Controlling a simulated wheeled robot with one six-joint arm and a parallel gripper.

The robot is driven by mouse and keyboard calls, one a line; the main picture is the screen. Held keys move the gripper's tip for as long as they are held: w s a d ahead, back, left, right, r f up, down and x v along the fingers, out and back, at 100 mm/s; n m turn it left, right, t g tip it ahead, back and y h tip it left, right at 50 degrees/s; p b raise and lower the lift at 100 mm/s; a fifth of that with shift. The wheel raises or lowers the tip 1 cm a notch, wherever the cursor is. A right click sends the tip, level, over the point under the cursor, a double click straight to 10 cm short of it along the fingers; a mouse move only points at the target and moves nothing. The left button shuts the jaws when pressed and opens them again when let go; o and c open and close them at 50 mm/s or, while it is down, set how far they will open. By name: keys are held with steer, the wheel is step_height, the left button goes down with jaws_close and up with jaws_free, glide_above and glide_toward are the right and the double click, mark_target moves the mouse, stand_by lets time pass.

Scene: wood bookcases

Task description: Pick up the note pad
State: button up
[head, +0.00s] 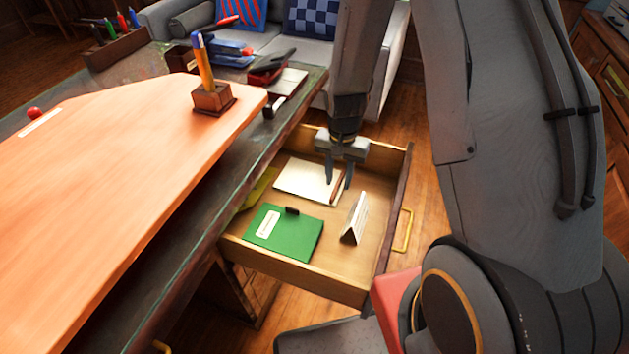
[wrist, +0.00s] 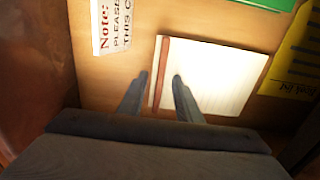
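The note pad (head: 305,178) is a cream-white pad with a reddish-brown strip along one edge. It lies flat in the open drawer, and it also shows in the wrist view (wrist: 212,78). My gripper (head: 338,186) points down over the pad's strip edge. In the wrist view my gripper (wrist: 160,77) is open, with one fingertip left of the brown strip and the other over the white page. Nothing is between the fingers but the strip edge below. The exact height of the fingertips above the pad is hard to tell.
The drawer (head: 395,200) also holds a green folder (head: 285,233), a folded note card (head: 355,218) and a yellow sheet (wrist: 298,55). Drawer walls stand close around my gripper. The desk top (head: 110,180) with a pencil holder (head: 212,98) is to the left.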

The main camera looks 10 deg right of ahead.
steer(key=shift+f, duration=0.25)
jaws_close()
steer(key=shift+r, duration=0.15)
